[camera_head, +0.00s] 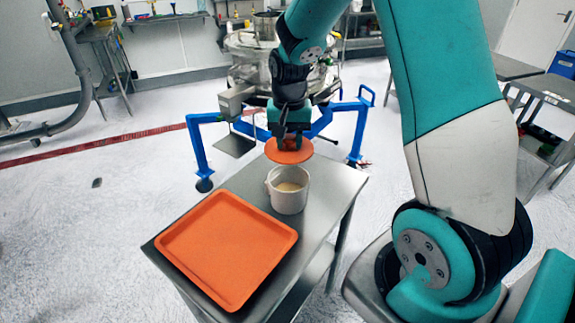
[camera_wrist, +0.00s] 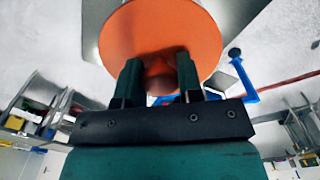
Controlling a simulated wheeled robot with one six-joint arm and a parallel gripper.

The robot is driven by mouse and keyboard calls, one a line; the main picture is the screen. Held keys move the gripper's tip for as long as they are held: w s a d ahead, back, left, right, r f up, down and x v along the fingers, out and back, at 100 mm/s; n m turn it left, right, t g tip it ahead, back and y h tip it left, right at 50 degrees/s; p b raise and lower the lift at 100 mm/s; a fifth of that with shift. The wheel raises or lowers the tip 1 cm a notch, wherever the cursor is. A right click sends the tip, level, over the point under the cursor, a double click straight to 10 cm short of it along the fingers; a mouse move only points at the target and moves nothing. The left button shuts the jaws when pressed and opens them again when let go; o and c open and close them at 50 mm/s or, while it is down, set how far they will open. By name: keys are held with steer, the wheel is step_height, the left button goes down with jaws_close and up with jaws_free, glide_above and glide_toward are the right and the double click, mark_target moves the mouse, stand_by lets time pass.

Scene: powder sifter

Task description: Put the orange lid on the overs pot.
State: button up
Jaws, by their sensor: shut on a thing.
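The orange lid (camera_head: 290,157) is a flat round disc, held level by my gripper (camera_head: 290,143) above the back end of the steel table. In the wrist view the lid (camera_wrist: 150,38) fills the upper middle, and my gripper (camera_wrist: 160,82) is shut on its central knob. The overs pot (camera_head: 288,195) is a white cylinder standing upright and open on the table, with pale powder inside. In the head view the lid appears just above and behind the pot's rim, apart from it. The pot is hidden behind the lid in the wrist view.
An orange tray (camera_head: 228,249) lies empty on the near part of the steel table (camera_head: 325,195). The sifter (camera_head: 250,65) on its blue frame (camera_head: 200,150) stands behind the table. Open floor lies to the left.

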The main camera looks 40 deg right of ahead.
mark_target(289, 168)
step_height(289, 168, down, 9)
steer(key=shift+r+p, duration=0.1)
steer(key=shift+p, duration=0.4)
steer(key=o, duration=0.9)
step_height(289, 168, up, 11)
steer(key=shift+r+b, duration=0.2)
steer(key=shift+b, duration=0.55)
steer(key=s+a+r+n+y, duration=0.1)
steer(key=s+a+r+n, duration=0.2)
steer(key=s+a+n, duration=0.2)
steer(key=s+a+r+n+y, duration=0.1)
steer(key=s+a+r+n, duration=0.3)
steer(key=s+a, duration=0.5)
steer(key=s+a+r+n+y, duration=0.2)
steer(key=s+a+r+n, duration=0.1)
steer(key=s+a+n, duration=0.3)
steer(key=shift+s+a+r, duration=0.2)
steer(key=shift+s+a, duration=0.35)
steer(key=shift+a, duration=0.1)
steer(key=shift+s+a+r, duration=0.15)
steer(key=shift+s+a, duration=0.4)
steer(key=shift+a, duration=0.05)
